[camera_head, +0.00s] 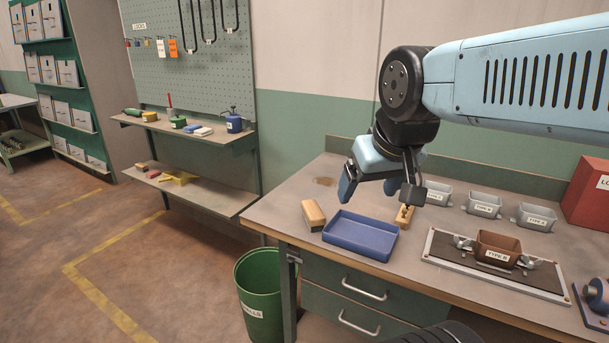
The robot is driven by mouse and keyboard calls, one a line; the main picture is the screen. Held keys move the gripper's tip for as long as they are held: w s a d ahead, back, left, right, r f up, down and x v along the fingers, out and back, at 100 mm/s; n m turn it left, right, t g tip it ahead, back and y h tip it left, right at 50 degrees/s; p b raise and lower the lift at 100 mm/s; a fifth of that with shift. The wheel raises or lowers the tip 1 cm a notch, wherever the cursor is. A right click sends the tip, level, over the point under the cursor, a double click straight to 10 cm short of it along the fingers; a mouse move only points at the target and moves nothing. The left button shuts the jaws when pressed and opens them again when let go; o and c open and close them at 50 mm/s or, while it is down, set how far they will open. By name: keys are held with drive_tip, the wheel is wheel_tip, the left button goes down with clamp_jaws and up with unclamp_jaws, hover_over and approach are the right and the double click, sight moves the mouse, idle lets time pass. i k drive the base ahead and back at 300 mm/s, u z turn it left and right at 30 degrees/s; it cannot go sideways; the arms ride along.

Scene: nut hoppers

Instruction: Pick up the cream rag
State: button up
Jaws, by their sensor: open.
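A small cream folded cloth (203,132), which looks like the cream rag, lies on the upper shelf (232,142) below the pegboard.
A brown bin (497,243) sits on a plate at right. A green waste bin (260,300) stands on the floor before the bench.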

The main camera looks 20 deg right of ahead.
sight(203, 131)
drive_tip(key=z, duration=0.05)
drive_tip(key=k, duration=0.6)
drive_tip(key=u, duration=0.35)
drive_tip(key=i, duration=0.65)
drive_tip(key=u, duration=0.95)
drive_tip(key=i, duration=1.15)
drive_tip(key=u, duration=0.45)
drive_tip(key=i, duration=1.1)
drive_tip(key=z, duration=0.45)
drive_tip(key=i, duration=1.05)
drive_tip(key=z, duration=1.1)
drive_tip(key=i, duration=0.75)
drive_tip(key=z, duration=0.35)
drive_tip(key=k, duration=0.25)
drive_tip(key=z, duration=0.1)
